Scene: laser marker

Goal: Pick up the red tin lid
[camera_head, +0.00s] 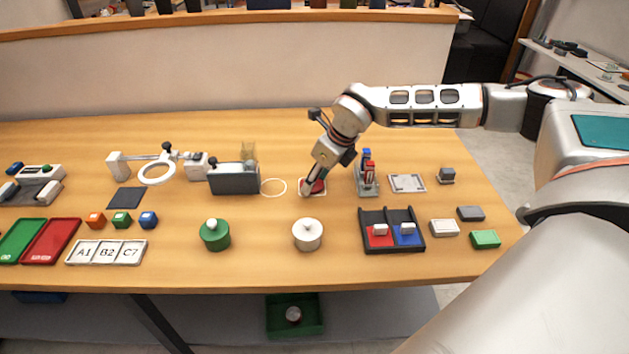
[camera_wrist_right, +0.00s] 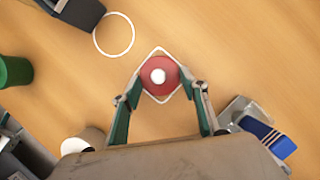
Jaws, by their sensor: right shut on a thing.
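The red tin lid (camera_head: 319,185) is round with a pale knob and lies at a white square outline on the table, right of the middle. In the right wrist view the lid (camera_wrist_right: 158,88) is seen from above with its white knob in the middle. My right gripper (camera_head: 312,188) reaches down over it and hides part of it in the head view. Its two fingers (camera_wrist_right: 160,82) are on either side of the lid and shut on it. I cannot tell whether the lid is clear of the table. My left gripper is not in view.
A blue and red stamp-like stand (camera_head: 367,180) is close right of my gripper. A white ring outline (camera_head: 274,187) and a dark box (camera_head: 234,179) are to the left. A white lidded tin (camera_head: 307,236) and a green one (camera_head: 215,236) stand in front.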

